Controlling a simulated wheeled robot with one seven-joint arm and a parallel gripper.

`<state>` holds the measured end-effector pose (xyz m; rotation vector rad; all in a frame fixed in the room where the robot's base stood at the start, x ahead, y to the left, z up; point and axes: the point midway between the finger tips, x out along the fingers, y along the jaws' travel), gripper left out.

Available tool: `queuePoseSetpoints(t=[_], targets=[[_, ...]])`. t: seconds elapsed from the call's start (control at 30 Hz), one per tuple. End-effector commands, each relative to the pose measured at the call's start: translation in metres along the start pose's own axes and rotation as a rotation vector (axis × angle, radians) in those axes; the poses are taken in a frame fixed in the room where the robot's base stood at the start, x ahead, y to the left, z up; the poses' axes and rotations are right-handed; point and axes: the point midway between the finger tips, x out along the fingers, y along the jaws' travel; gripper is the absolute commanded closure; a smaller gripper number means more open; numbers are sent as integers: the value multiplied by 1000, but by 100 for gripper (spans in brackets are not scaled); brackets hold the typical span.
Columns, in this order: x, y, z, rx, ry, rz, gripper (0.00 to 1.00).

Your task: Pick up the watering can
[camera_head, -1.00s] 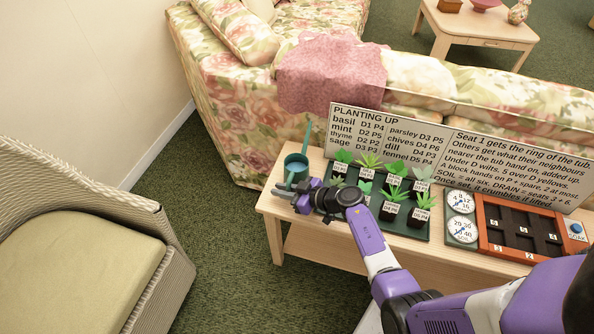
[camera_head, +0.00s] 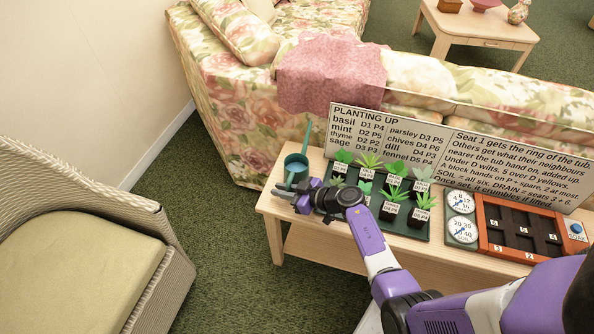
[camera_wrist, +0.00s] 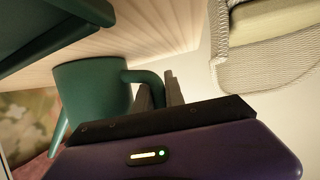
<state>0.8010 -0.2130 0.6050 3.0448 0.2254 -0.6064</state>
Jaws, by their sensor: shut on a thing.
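The green watering can (camera_head: 296,168) stands at the left end of the wooden table, with its thin spout pointing up. It also shows in the wrist view (camera_wrist: 92,95), where its handle (camera_wrist: 148,80) reaches toward my fingers. My gripper (camera_head: 287,193) is at the near side of the can, low by the table's left edge. In the wrist view my gripper (camera_wrist: 160,92) is shut on the can's handle. The can looks upright, and I cannot tell any gap between it and the table.
A dark green tray (camera_head: 408,236) of several labelled potted plants stands right of the can. Beyond are two dials (camera_head: 461,216), an orange-framed box (camera_head: 484,240) and a text board (camera_head: 455,150). A wicker chair (camera_head: 165,245) is left; a floral sofa (camera_head: 225,100) is behind.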

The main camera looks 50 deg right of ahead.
Motion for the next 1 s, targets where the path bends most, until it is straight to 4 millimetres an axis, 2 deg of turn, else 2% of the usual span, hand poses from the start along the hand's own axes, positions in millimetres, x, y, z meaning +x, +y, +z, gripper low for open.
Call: queuePoseSetpoints(t=[0.67, 0.87, 1.0], targets=[[-2, 0, -6, -3, 2, 1, 100], [-10, 0, -25, -4, 3, 1, 100], [-21, 1, -53, -5, 4, 1, 100]])
